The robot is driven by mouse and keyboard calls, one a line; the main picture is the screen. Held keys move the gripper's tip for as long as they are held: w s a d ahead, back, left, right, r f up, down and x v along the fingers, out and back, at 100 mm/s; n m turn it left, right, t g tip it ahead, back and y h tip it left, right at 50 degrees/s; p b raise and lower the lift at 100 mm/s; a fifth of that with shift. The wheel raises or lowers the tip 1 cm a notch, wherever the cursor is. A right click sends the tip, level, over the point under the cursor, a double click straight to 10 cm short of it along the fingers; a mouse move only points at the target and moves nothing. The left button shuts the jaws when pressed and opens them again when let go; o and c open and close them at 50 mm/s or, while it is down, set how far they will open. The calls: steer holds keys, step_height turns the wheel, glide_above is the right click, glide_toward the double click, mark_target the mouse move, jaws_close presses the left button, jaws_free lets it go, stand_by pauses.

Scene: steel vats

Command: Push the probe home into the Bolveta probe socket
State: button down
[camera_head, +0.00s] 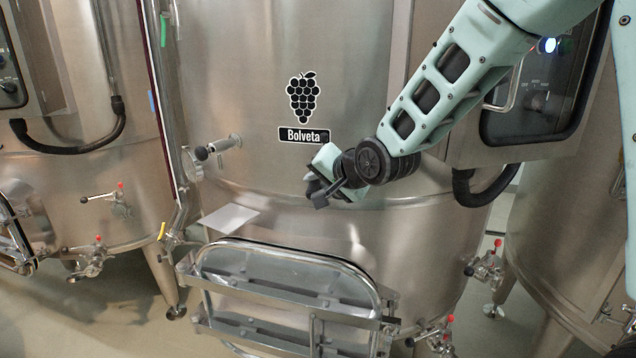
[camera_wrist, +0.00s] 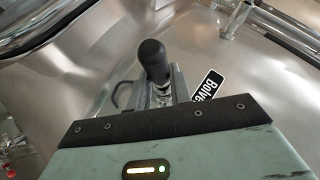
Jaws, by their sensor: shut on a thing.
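The Bolveta vat (camera_head: 265,85) carries a grape badge above a black "Bolveta" label (camera_head: 303,135). My gripper (camera_head: 318,190) is in front of the vat wall, just below and right of that label. In the wrist view my gripper (camera_wrist: 155,92) is shut on a probe with a rounded black handle (camera_wrist: 152,60) and a metal collar. Part of the label (camera_wrist: 207,86) shows beside the jaws. I cannot make out a socket at the probe's far end, nor whether the probe touches the vat, because my gripper hides that area.
A metal fitting with a black end (camera_head: 202,152) sticks out of the vat left of the label. An oval hatch (camera_head: 285,285) and a small shelf (camera_head: 228,219) stand out below. A control panel (camera_head: 535,95) is at the right, with a black hose (camera_head: 485,190) under it.

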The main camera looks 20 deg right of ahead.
steer(key=shift+w+d+r, duration=0.2)
steer(key=shift+w, duration=0.2)
steer(key=shift+w+d+r, duration=0.15)
steer(key=shift+w, duration=0.2)
steer(key=c, duration=1.2)
jaws_free()
steer(key=shift+d+f, duration=0.1)
steer(key=shift+f, duration=0.05)
steer(key=shift+s+d+f, duration=0.1)
steer(key=shift+f, duration=0.05)
steer(key=p+v, duration=0.2)
steer(key=v, duration=1.5)
steer(key=shift+s, duration=0.15)
